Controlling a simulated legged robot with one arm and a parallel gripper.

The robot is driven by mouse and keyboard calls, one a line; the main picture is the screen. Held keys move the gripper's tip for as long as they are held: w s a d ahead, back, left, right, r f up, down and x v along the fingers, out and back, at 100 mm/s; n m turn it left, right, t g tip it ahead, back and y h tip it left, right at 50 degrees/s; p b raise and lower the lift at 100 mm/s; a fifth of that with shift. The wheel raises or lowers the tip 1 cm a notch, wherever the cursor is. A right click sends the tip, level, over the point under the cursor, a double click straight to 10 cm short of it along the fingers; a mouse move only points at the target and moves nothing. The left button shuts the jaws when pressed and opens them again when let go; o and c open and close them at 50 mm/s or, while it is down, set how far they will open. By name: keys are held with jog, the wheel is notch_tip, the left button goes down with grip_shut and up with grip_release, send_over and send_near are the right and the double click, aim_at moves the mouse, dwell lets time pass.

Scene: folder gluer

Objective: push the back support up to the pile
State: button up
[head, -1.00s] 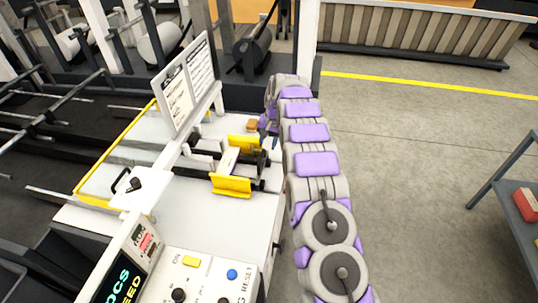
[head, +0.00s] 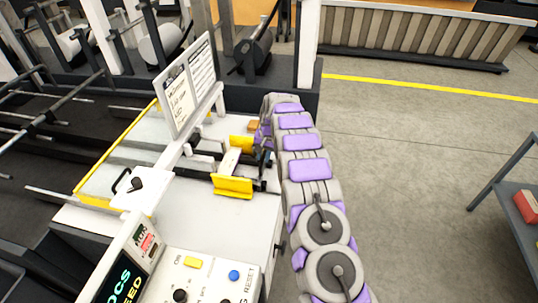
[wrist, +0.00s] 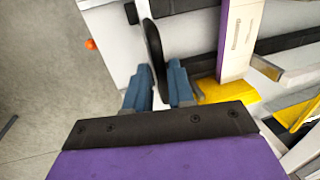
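In the wrist view, the two blue fingers of my gripper (wrist: 160,85) stand on either side of a thin black upright plate (wrist: 154,45) with a rounded end. I take this plate to be part of the back support. A pale block with a purple stripe (wrist: 238,42), probably the pile, stands to its right, with a gap between them. In the head view, a pale piece (head: 229,163) lies between two yellow guides (head: 232,187). My gripper is mostly hidden there behind my arm, at the guides' right.
The white machine table (head: 220,225) carries a control panel (head: 190,285) at the front and a sign board (head: 187,85) at the back. Open floor (head: 420,150) lies to the right, with a grey shelf (head: 505,200) at the far right.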

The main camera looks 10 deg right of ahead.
jog(key=shift+a, duration=0.3)
jog(key=c, duration=0.3)
jog(key=shift+d, duration=0.1)
grip_shut()
jog(key=shift+d+r, duration=0.1)
jog(key=shift+d, duration=0.35)
jog(key=shift+w+a+r+p, duration=0.1)
jog(key=shift+w+a+p, duration=0.3)
jog(key=shift+a, duration=0.45)
jog(key=shift+w+a+f+p, duration=0.1)
jog(key=shift+w+a+p, duration=0.3)
jog(key=shift+a, duration=0.45)
jog(key=shift+w+a+r+p, duration=0.1)
jog(key=shift+w+a+p, duration=0.25)
jog(key=shift+a, duration=0.5)
jog(key=o, duration=0.7)
grip_release()
jog(key=shift+s+d, duration=0.1)
jog(key=shift+d, duration=0.1)
jog(key=shift+c, duration=0.2)
jog(key=shift+a, duration=0.15)
